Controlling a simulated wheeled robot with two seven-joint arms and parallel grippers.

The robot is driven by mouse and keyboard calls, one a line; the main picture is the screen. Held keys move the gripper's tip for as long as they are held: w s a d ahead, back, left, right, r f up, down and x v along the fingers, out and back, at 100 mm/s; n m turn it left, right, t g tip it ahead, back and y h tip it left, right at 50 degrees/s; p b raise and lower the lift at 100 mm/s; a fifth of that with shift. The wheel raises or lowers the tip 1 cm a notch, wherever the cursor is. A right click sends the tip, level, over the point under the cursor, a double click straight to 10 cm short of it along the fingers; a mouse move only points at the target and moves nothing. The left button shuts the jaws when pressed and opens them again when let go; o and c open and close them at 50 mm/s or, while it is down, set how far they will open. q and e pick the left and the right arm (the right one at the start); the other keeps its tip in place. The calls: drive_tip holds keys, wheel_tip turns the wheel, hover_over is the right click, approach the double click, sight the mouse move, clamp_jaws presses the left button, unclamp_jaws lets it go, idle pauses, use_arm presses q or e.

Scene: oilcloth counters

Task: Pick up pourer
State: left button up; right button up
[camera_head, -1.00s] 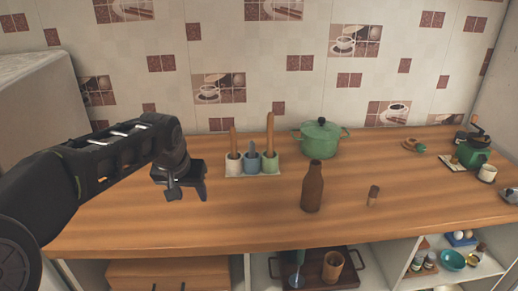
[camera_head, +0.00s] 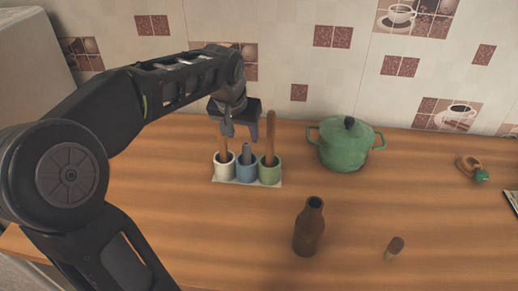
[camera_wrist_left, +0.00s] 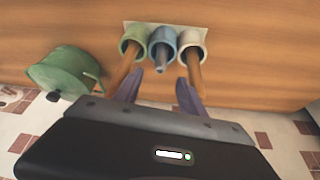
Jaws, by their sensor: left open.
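Three small cups stand in a row on a pale tray (camera_head: 272,185). A short grey-blue piece, which looks like the pourer (camera_head: 246,152), stands upright in the middle blue cup (camera_head: 246,168); its tip also shows in the left wrist view (camera_wrist_left: 161,66). My left gripper (camera_head: 241,132) is open and empty above the cups. In the left wrist view its fingers (camera_wrist_left: 160,84) point at the middle cup, one on each side of the grey-blue piece and apart from it. My right gripper is not in view.
Wooden handles stand in the white cup (camera_head: 224,170) and the green cup (camera_head: 269,172), close to my fingers. A green pot (camera_head: 345,148) stands to the right. A brown bottle (camera_head: 309,228) and a small brown stopper-like piece (camera_head: 394,247) stand in front. The counter's left is clear.

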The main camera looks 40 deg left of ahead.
sight(246, 144)
use_arm(q)
drive_tip(key=shift+x, duration=1.2)
drive_tip(key=shift+s+f+p, duration=0.1)
drive_tip(key=shift+f+p, duration=0.05)
drive_tip(key=shift+p, duration=0.15)
drive_tip(key=shift+w+a+f, duration=0.1)
drive_tip(key=shift+w+f, duration=0.1)
drive_tip(key=shift+f, duration=0.1)
drive_tip(key=p+x, duration=0.1)
drive_tip(key=x, duration=0.3)
drive_tip(key=shift+w+f+p, duration=0.1)
drive_tip(key=shift+w+p, duration=0.1)
drive_tip(key=shift+p, duration=0.1)
clamp_jaws()
idle(0.7)
